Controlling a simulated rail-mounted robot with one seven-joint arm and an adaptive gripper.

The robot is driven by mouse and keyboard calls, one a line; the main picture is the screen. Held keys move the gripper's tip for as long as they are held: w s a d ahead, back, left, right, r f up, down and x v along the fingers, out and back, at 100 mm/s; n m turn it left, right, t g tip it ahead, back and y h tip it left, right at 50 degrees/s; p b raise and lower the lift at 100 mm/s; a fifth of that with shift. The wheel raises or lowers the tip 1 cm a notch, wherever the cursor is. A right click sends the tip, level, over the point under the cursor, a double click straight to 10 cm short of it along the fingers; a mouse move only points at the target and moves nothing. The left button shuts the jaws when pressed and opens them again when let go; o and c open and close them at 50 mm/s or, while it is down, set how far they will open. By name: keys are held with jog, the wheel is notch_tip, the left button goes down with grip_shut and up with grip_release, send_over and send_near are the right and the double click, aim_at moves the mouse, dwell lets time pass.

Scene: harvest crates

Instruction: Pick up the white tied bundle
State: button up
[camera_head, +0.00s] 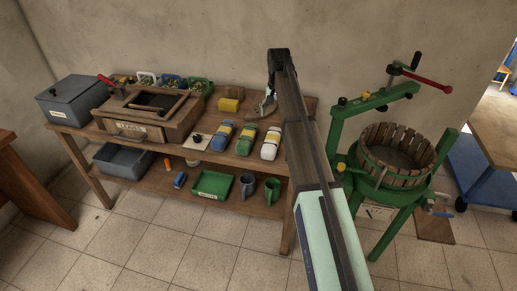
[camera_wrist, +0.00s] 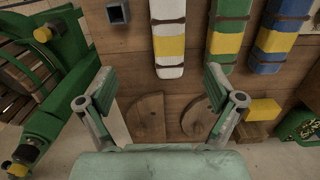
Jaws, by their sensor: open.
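The white tied bundle (camera_head: 270,143) lies on the wooden bench top, rightmost of three bundles, with a yellow middle band. In the wrist view the white bundle (camera_wrist: 168,52) lies beyond the fingertips at the upper middle, its top end cut off by the frame. My gripper (camera_wrist: 160,82) is open and empty, its fingers spread wider than the bundle, with bare wood between them. In the head view my gripper (camera_head: 264,106) hangs over the back of the bench, behind the bundle, partly hidden by my arm.
The green bundle (camera_head: 244,141) and blue bundle (camera_head: 220,136) lie beside the white one, with gaps between. A yellow block (camera_head: 229,105) sits behind them. A wooden box (camera_head: 146,115) stands left on the bench (camera_head: 186,150). A green press (camera_head: 385,180) stands at the right.

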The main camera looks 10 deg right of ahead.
notch_tip(320, 180, up, 2)
jog(key=w+a, duration=0.1)
jog(key=w, duration=0.1)
jog(key=p, duration=0.3)
send_near(272, 138)
jog(key=f, duration=0.5)
jog(key=shift+s+a+f, duration=0.2)
jog(key=shift+w+d+f+p, duration=0.1)
jog(key=shift+f+p, duration=0.45)
jog(key=shift+f, duration=0.75)
jog(key=shift+d+f+p, duration=0.1)
jog(key=shift+f+p, duration=0.45)
jog(key=shift+f, duration=0.8)
jog(key=c, duration=1.7)
